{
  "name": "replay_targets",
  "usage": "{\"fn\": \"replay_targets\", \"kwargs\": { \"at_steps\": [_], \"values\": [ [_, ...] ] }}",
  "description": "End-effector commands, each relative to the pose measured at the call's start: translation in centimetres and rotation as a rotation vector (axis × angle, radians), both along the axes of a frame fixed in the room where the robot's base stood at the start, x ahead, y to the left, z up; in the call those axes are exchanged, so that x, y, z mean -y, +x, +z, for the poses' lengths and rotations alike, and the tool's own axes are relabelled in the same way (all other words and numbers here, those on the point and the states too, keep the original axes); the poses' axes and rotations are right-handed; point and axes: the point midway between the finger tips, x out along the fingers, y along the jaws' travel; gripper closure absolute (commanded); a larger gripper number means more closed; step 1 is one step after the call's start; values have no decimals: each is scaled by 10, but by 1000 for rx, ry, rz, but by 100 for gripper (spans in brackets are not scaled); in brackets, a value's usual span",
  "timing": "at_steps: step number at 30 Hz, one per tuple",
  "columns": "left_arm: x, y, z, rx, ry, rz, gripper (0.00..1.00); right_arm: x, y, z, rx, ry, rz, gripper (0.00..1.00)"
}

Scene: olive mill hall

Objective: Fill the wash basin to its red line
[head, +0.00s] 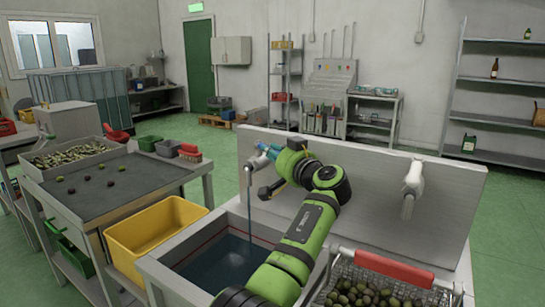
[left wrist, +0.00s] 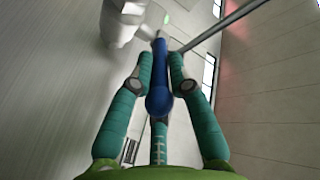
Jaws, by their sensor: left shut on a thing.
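The wash basin (head: 165,254) is at the lower middle of the head view, with dark water (head: 222,262) in it. A thin stream (head: 250,212) falls from the tap spout (head: 247,170) into the water. A red line (head: 204,246) runs along the basin's inner wall, and the water surface lies below it where I can see. My left gripper (head: 266,155) is at the tap, shut on its blue lever (left wrist: 158,75). In the left wrist view the teal fingers hold the lever from both sides. My arm hides the basin's right part. My right gripper is not in view.
A white fixture (head: 412,182) hangs on the grey splashback (head: 440,210) at right. A wire basket of olives (head: 372,292) with a red bar stands at front right. A yellow crate (head: 150,222) and a sorting table (head: 110,195) are at left.

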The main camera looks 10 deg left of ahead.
Motion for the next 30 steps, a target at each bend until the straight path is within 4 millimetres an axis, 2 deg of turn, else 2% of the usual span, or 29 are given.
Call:
{"fn": "replay_targets", "kwargs": {
  "at_steps": [13,14,15,25,30],
  "values": [
    [1,1,-4,-6,-5,3,100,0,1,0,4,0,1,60],
    [1,1,-4,-6,-5,3,69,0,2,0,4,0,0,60],
    [1,1,-4,-6,-5,3,58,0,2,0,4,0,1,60],
    [1,0,-1,-2,-2,4,58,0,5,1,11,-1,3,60],
    [11,-9,-2,0,-2,2,58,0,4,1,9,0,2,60]
  ]
}}
